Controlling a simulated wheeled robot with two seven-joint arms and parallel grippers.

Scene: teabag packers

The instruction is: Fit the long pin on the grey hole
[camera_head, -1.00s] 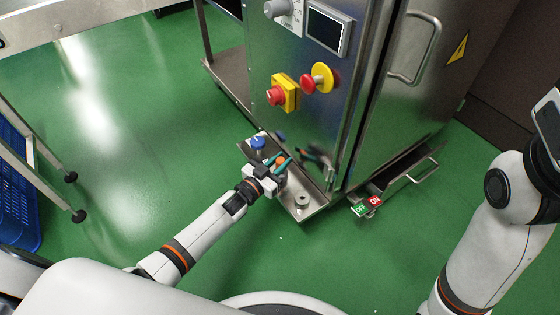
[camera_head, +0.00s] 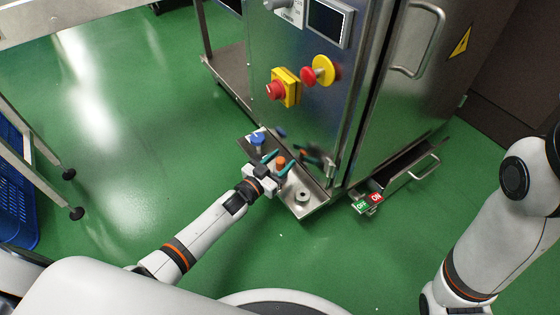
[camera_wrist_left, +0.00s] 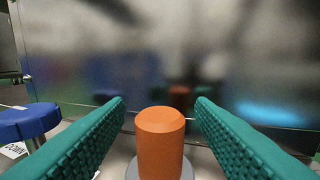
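An orange-topped pin (camera_head: 281,162) stands upright on the steel ledge at the foot of the machine. In the left wrist view the orange pin (camera_wrist_left: 160,143) rises from a round grey base (camera_wrist_left: 188,171). A blue-topped knob or pin (camera_head: 257,138) stands to its left, also in the wrist view (camera_wrist_left: 28,121). A grey round fitting with a dark hole (camera_head: 303,196) sits empty nearer the ledge's front corner. My left gripper (camera_head: 279,161) is open, its teal fingers on both sides of the orange pin with gaps. My right gripper is out of view.
The steel machine wall (camera_head: 300,125) rises close behind the ledge (camera_head: 313,206). It carries red and yellow buttons (camera_head: 284,88). Green OFF and red ON buttons (camera_head: 367,203) stick out at right. Green floor in front is clear.

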